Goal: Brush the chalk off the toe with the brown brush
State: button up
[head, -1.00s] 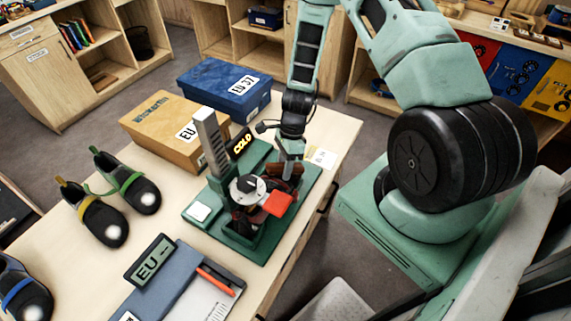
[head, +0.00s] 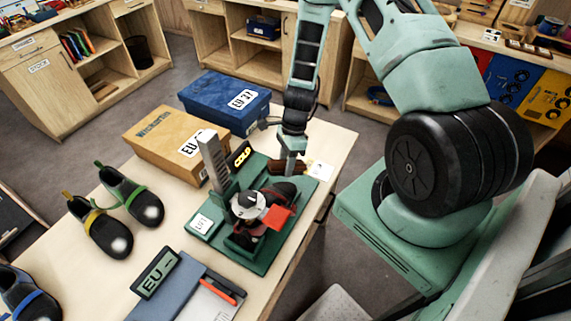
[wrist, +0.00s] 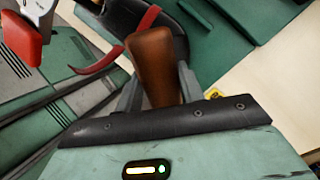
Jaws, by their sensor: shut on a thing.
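My gripper (head: 290,161) is shut on the brown brush (head: 279,166), over the far side of the green machine base (head: 262,262). In the wrist view the brush's brown wooden body (wrist: 155,62) lies between my two fingers (wrist: 159,88); its bristles are hidden. A dark shoe with red straps (head: 284,190) sits in the machine, just nearer than the brush, and its black part shows behind the brush (wrist: 180,38). I cannot tell whether they touch. On the table, a yellow-strapped shoe (head: 98,226) has a white toe patch.
A grey post (head: 213,158), a small display (head: 240,156) and a red-handled clamp (head: 276,217) stand on the machine. Shoe boxes, one tan (head: 170,136) and one blue (head: 228,101), are behind. An EU display (head: 157,273) and blue-strapped shoe (head: 25,298) are in front.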

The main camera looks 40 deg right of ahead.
jog(key=shift+p+v, duration=1.1)
jog(key=shift+v, duration=0.4)
